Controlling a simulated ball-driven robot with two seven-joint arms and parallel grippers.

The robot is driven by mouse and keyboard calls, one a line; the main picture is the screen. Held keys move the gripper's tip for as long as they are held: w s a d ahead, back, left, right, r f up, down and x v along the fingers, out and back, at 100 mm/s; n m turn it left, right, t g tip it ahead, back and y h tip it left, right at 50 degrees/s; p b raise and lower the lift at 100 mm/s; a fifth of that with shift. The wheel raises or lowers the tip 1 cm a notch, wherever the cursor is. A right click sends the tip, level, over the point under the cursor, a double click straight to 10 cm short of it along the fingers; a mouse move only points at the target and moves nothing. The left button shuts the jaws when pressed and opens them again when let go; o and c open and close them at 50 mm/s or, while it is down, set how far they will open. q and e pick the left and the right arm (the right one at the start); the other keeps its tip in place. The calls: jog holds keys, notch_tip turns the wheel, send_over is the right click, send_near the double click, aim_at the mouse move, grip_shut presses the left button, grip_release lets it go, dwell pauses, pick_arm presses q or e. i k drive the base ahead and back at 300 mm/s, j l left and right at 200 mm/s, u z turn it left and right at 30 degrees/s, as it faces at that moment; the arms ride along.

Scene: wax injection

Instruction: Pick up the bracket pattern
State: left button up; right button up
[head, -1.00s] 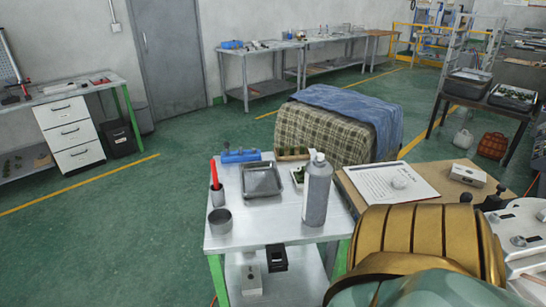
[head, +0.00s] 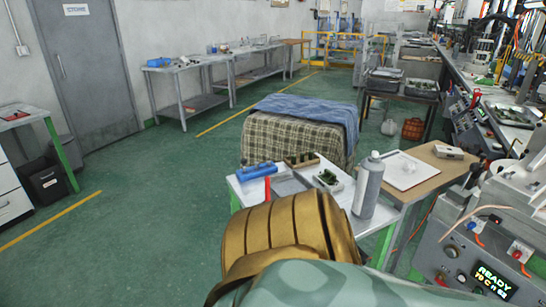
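Small dark green pieces (head: 328,177) lie in a white tray on the small metal table (head: 236,188). More green pieces sit in a brown rack (head: 301,160) behind that tray. They are too small to tell whether one is the bracket pattern. Neither of my grippers is in view. A gold and pale green part, seemingly of my own body, hides the front of the table.
A grey bottle (head: 368,186), a blue tool (head: 257,172) and a red-handled item (head: 267,189) stand on the table. A machine with a READY display (head: 493,281) is at lower right. Green floor (head: 150,215) is open at left.

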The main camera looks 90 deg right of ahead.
aim_at(329, 177)
jog(key=i+l+z, duration=0.15)
jog(key=i+z, duration=0.2)
jog(key=z, duration=0.15)
jog(key=i+z, duration=0.35)
jog(key=z, duration=0.15)
jog(key=i+j+z, duration=0.1)
jog(key=i+z, duration=0.25)
jog(key=z, duration=0.15)
jog(key=i+l+z, duration=0.15)
jog(key=i+z, duration=1.05)
jog(key=z, duration=0.15)
jog(key=j, duration=0.05)
